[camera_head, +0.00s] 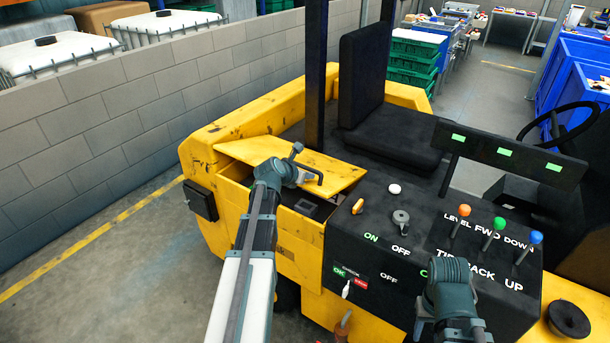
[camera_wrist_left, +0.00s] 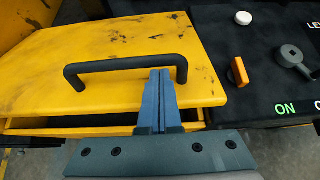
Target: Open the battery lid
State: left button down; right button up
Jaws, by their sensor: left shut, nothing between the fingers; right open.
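The yellow battery lid (camera_head: 285,163) with its black handle (camera_head: 308,168) is on the truck's left part in the head view. The lid is tilted up, and a dark gap (camera_head: 310,207) shows under its near edge. My left gripper (camera_head: 292,170) is at the handle. In the left wrist view its fingers (camera_wrist_left: 163,75) are shut with nothing between them, and the tips lie just below the handle's bar (camera_wrist_left: 120,66), near its right end. I cannot tell whether they touch it. My right arm is over the control panel; its fingers are not visible.
The black control panel (camera_head: 372,248) with an orange switch (camera_head: 357,206), a grey knob (camera_head: 401,218) and coloured levers (camera_head: 494,232) stands right of the lid. A seat (camera_head: 395,135) and a dark post (camera_head: 316,75) are behind it. A block wall (camera_head: 110,110) runs at left.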

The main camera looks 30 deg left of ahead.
pick_arm(q)
jog(key=w+r+p, duration=1.1)
jog(key=r+p, duration=0.2)
jog(key=r, duration=0.1)
jog(key=w+d+r+p, duration=0.1)
jog(key=w+r+p, duration=0.1)
jog(key=w, duration=0.6)
jog(key=w+d+r+p, duration=0.1)
jog(key=w+r+p, duration=0.2)
jog(key=w, duration=0.6)
jog(key=shift+r, duration=0.35)
jog(key=shift+d, duration=0.1)
jog(key=p+v, duration=0.4)
jog(key=v, duration=0.3)
jog(key=shift+p, duration=0.4)
jog(key=shift+s+r, duration=0.1)
jog(key=shift+s, duration=0.05)
